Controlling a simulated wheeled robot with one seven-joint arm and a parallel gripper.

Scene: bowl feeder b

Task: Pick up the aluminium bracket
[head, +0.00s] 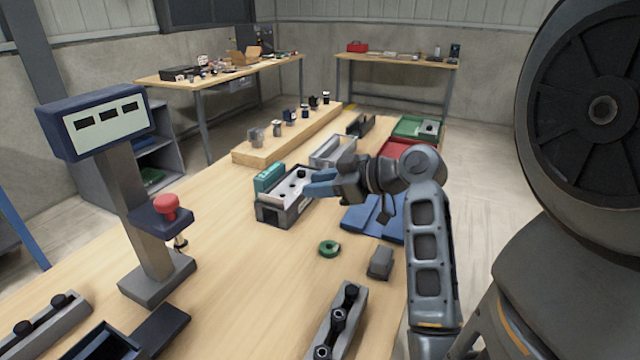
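My gripper (309,183), with blue fingers, reaches left over the near-right edge of a grey open-topped box (273,214) in the middle of the bench. The fingers are seen from the side, so I cannot tell whether they are open or shut or hold anything. Small dark and pale parts show in the box beside the fingertips. I cannot clearly identify the aluminium bracket. A small grey block-like piece (380,263) lies on the bench at the right, apart from my gripper, and may be it.
A teal box (268,178) stands against the grey box. A green ring (329,249) lies in front. A post with a red button (166,204) stands left. A grey rail with black knobs (340,318) is in front. Blue (362,217), red (402,150) and green (408,127) trays lie right.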

